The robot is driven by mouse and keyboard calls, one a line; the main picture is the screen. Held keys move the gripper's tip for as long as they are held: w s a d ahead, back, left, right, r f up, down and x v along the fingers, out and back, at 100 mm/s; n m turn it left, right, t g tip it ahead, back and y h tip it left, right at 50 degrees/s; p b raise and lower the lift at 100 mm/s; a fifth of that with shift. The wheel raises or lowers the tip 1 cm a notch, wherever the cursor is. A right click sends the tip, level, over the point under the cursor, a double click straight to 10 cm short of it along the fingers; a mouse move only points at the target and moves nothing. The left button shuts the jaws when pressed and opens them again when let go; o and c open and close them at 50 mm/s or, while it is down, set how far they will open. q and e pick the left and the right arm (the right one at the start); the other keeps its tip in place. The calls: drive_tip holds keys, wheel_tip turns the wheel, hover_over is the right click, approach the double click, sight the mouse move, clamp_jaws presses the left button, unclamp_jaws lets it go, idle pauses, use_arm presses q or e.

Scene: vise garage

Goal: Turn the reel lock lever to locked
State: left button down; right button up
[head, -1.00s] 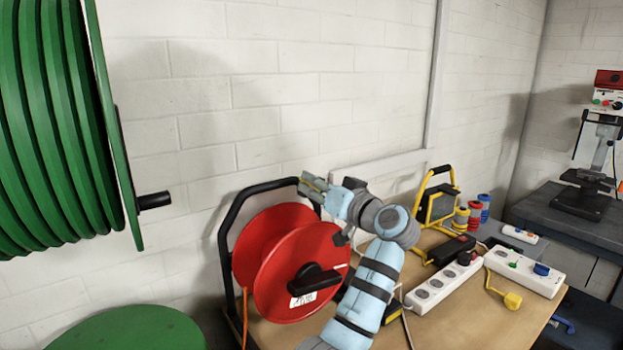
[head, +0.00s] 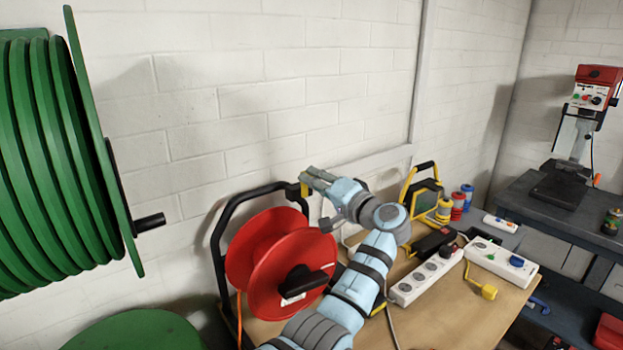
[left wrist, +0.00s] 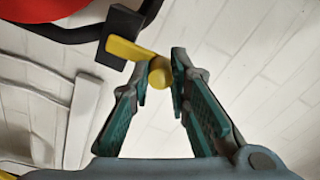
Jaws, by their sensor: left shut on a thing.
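The red cable reel (head: 265,255) stands in a black tube frame (head: 222,235) on the wooden bench. The reel lock lever is yellow and sits on a black block at the frame's top right corner. A small part of the lever (head: 304,190) shows in the head view. In the left wrist view the lever (left wrist: 135,52) sticks out from the black block and ends in a round yellow knob. My left gripper (head: 306,178) is shut on this knob, with the fingertips (left wrist: 162,72) on either side of it. My right gripper is not in view.
A large green hose reel (head: 60,160) with a black crank is at the left. White power strips (head: 425,280), a yellow work lamp (head: 420,195) and colored spools lie right of my arm. A drill press (head: 580,130) stands at the far right. The brick wall is close behind the reel.

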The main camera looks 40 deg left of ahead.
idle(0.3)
use_arm(q)
drive_tip(key=c, duration=1.5)
unclamp_jaws()
drive_tip(key=shift+w, duration=0.1)
drive_tip(key=shift+d, duration=0.1)
drive_tip(key=v, duration=1.2)
